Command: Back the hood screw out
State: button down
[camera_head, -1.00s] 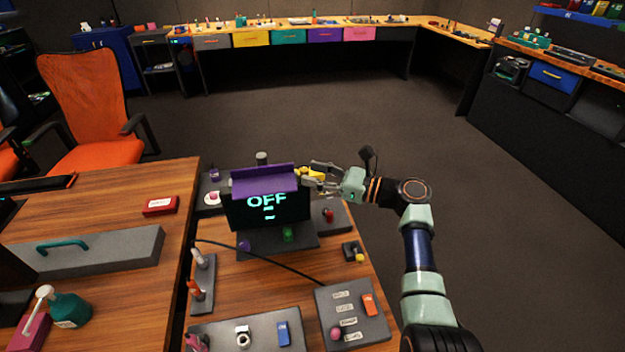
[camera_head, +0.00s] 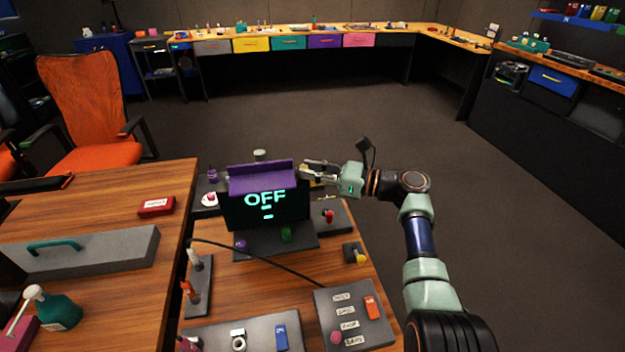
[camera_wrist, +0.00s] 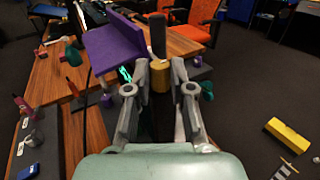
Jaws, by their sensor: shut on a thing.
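The dark monitor (camera_head: 266,212) shows "OFF" and wears a purple hood (camera_head: 262,180), which is also at upper left in the wrist view (camera_wrist: 112,45). A round yellow knob (camera_wrist: 160,78), which looks like the hood screw, sits between my fingertips beside the hood's right end. My gripper (camera_head: 308,172) reaches in from the right. In the wrist view its two fingers (camera_wrist: 160,82) press on the knob from both sides. The fingers mostly hide the knob in the head view. I cannot tell how far the screw stands out.
A dark grey post (camera_wrist: 157,36) rises just beyond the knob. Below the monitor are a switch panel (camera_head: 355,318), a small box with a yellow lever (camera_head: 352,250) and a black cable (camera_head: 268,262). A yellow block (camera_wrist: 288,137) shows at right in the wrist view. Open floor lies to the right.

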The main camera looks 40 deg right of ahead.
jog(key=shift+f+n+g+y+b, duration=0.15)
jog(key=shift+n+g+y+b, duration=0.35)
jog(key=shift+b, duration=0.75)
jog(key=c, duration=1)
grip_release()
jog(key=v, duration=1.2)
jog(key=shift+d+f, duration=0.1)
jog(key=shift+f, duration=0.05)
